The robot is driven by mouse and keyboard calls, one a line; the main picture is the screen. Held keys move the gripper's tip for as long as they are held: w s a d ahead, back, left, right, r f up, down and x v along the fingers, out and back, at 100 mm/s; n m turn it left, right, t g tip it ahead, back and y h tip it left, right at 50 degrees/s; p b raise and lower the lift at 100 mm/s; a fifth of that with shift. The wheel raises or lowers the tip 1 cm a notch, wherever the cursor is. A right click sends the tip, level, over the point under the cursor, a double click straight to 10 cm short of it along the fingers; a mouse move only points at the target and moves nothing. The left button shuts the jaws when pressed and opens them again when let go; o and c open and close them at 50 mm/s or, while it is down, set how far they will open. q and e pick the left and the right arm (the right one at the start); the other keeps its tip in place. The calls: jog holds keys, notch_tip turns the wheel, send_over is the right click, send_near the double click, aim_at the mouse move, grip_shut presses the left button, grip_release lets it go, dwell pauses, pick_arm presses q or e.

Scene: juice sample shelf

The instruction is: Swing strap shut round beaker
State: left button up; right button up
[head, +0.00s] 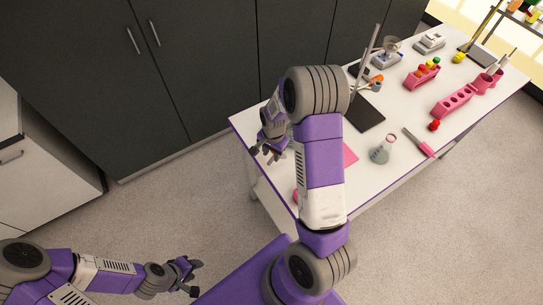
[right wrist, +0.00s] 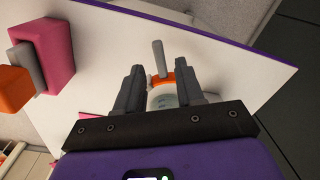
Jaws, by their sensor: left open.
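A clear beaker (right wrist: 163,98) shows in the right wrist view with an orange strap (right wrist: 161,78) across its top side and a grey bar (right wrist: 159,57) rising from it. My right gripper (right wrist: 162,72) has its two dark fingers apart, one on each side of the beaker and strap. Contact between fingers and beaker cannot be made out. In the head view my right gripper (head: 268,153) is over the table's left end, and the beaker cannot be picked out there. My left gripper (head: 192,276) is open and empty, low at the left, away from the table.
The white table (head: 400,133) holds a conical flask (head: 381,153), a pink-handled tool (head: 420,143), pink racks (head: 452,101) and a dark stand base (head: 364,115). A pink block (right wrist: 57,43) with grey and orange parts is left of my right gripper. Dark cabinets (head: 200,60) stand behind.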

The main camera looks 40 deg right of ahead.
jog(key=shift+f, duration=1.4)
grip_shut()
dwell(0.4)
